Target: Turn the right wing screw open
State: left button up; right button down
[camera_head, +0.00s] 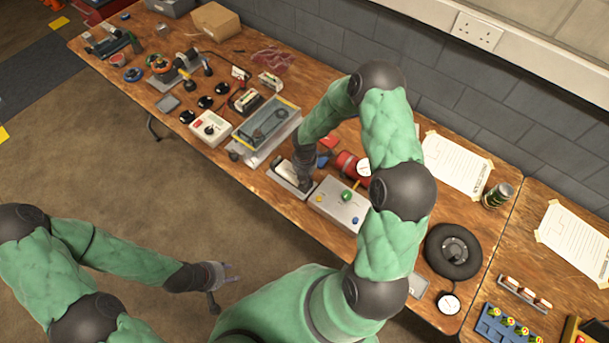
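My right arm reaches from the right over the workbench. Its gripper (303,182) points down at a small grey metal tray or holder (284,180) near the bench's front edge. The fingers are small and dark there, and I cannot tell whether they are open or shut. I cannot make out the right wing screw; the gripper may hide it. A grey case with a clear lid (262,128) sits just left of this gripper. My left gripper (223,284) hangs over the floor in front of the bench, its fingers spread and empty.
A grey control box with coloured knobs (341,203) stands just right of the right gripper. A red cylinder (346,163) with a gauge lies behind. A white switch box (210,128) stands farther left. The floor (110,160) before the bench is clear.

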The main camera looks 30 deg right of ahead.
dwell(0.3)
jog(key=c, duration=1.3)
grip_release()
notch_tip(320, 180, up, 12)
